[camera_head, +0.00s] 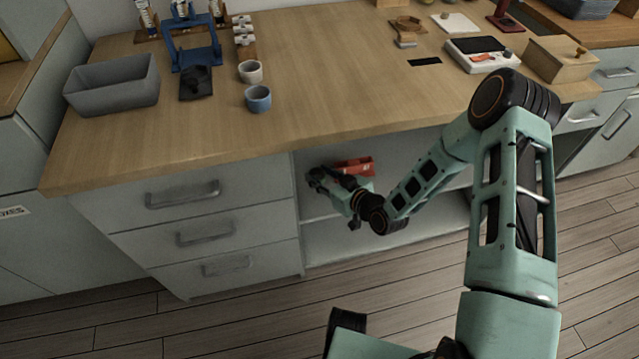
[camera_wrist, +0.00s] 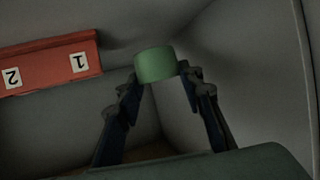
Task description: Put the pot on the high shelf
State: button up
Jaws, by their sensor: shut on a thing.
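My gripper (camera_head: 318,178) reaches into the open compartment under the wooden counter. In the wrist view, its two fingers (camera_wrist: 160,88) are closed on a small green pot (camera_wrist: 155,64), held at the fingertips. In the head view I cannot make out the pot; the gripper and the shade hide it. An upper shelf (camera_head: 316,208) runs across the compartment below my gripper. Whether the pot touches the shelf is not clear.
A red box (camera_head: 357,166) stands in the compartment beside my gripper; in the wrist view it (camera_wrist: 45,66) bears labels 1 and 2. The counter edge (camera_head: 240,152) lies above, drawers (camera_head: 205,225) to the left. A blue cup (camera_head: 258,99) and grey bin (camera_head: 112,87) stand on the counter.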

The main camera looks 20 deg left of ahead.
jog(key=shift+w+a+f+b, duration=0.15)
jog(key=shift+f+b, duration=0.2)
jog(key=shift+f, duration=0.6)
jog(key=shift+w+a+f+b, duration=0.1)
jog(key=shift+f+b, duration=0.25)
jog(key=shift+f, duration=0.55)
jog(key=shift+f, duration=0.15)
jog(key=o, duration=0.8)
jog(key=shift+r, duration=0.25)
jog(key=p+v, duration=0.2)
jog(key=v, duration=1)
jog(key=shift+s+p, duration=0.1)
jog(key=shift+p, duration=0.2)
